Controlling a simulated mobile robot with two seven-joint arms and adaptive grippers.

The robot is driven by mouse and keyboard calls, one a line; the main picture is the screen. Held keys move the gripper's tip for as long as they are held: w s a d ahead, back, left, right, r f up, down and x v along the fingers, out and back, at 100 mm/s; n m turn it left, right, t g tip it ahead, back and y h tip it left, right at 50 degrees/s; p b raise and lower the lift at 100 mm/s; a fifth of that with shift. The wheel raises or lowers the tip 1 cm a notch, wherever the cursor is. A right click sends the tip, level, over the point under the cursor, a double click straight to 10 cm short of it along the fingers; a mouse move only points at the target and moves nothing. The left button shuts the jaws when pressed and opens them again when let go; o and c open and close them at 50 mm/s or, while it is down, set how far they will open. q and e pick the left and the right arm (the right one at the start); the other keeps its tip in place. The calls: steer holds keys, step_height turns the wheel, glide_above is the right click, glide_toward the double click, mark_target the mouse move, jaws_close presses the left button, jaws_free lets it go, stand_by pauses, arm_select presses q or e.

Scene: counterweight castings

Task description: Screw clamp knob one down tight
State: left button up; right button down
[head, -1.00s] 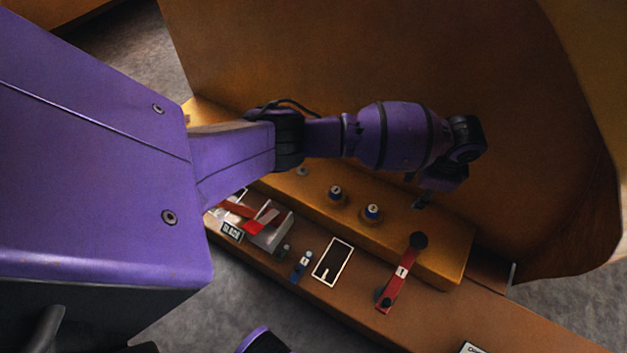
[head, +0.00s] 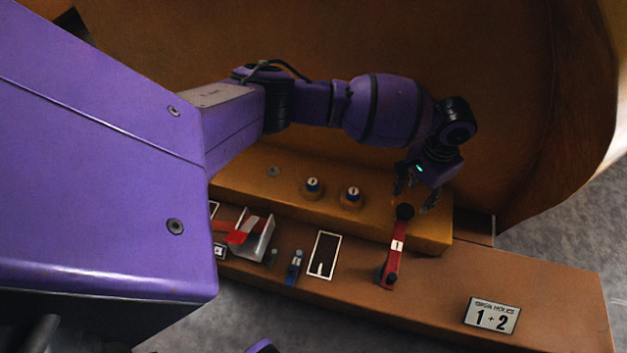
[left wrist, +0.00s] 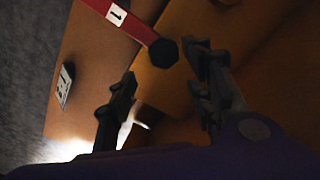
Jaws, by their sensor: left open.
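A red clamp bar (head: 396,255) labelled 1 runs from the lower ledge up onto the raised orange block. A dark knob (head: 404,212) is at its upper end, and a second dark knob (head: 391,280) is at its lower end. My left gripper (head: 414,198) is open and empty, just above the upper knob, fingers pointing down. In the left wrist view the bar (left wrist: 115,16) and the upper knob (left wrist: 163,52) show; the knob lies just past the spread fingertips (left wrist: 158,66), not visibly gripped. My right gripper is not in view.
A red and grey bracket (head: 250,236), a small blue part (head: 293,268) and a white-outlined dark rectangle (head: 324,255) are on the ledge. A "1 + 2" sign (head: 492,315) lies right. A large curved brown wall rises behind.

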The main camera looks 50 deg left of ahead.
mark_target(408, 211)
arm_select(q)
step_height(408, 211, down, 6)
steer(key=b, duration=0.3)
steer(key=shift+f, duration=0.5)
steer(key=c, duration=0.8)
steer(key=shift+c, duration=1.3)
